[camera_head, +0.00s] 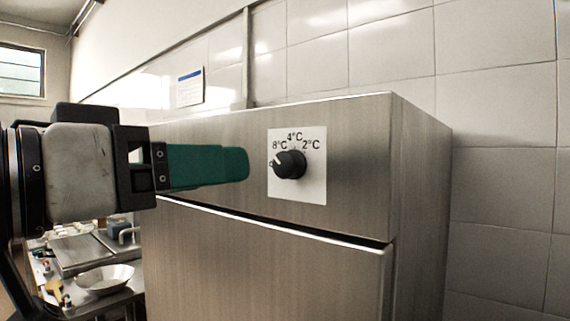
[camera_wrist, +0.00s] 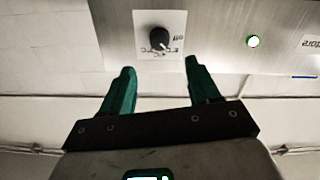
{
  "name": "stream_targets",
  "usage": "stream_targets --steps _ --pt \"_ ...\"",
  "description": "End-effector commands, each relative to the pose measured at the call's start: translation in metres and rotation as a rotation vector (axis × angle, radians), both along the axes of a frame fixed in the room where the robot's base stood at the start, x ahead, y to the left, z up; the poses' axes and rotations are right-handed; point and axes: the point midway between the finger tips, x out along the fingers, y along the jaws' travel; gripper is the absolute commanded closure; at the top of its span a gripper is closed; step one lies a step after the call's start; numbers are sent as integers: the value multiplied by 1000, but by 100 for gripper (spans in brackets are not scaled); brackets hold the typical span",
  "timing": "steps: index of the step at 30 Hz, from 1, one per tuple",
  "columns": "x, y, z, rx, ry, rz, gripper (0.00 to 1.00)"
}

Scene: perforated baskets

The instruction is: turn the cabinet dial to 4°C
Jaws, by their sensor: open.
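The black dial (camera_head: 290,164) sits on a white label plate (camera_head: 313,187) on the upper front panel of a steel cabinet (camera_head: 220,250). The plate reads 8°C, 4°C and 2°C from left to right. The dial's white mark points up and left, left of the 4°C print. My gripper (camera_head: 246,163) has green fingers and is left of the dial, apart from it. In the wrist view the dial (camera_wrist: 160,36) lies beyond the gap between my open fingertips (camera_wrist: 160,66), with nothing between them.
A tiled wall (camera_head: 500,90) stands behind and right of the cabinet. A counter with a metal bowl (camera_head: 104,279) is at the lower left. The space before the dial looks clear.

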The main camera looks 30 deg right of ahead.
Motion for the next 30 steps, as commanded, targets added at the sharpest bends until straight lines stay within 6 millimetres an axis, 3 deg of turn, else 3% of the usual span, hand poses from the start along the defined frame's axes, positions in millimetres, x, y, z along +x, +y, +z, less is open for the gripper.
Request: stream_targets --steps 15,21,30 --pt "30 -80 1 1 2 -1 39" --pt "35 -93 0 1 0 -1 39" --pt "36 -95 0 1 0 -1 39"
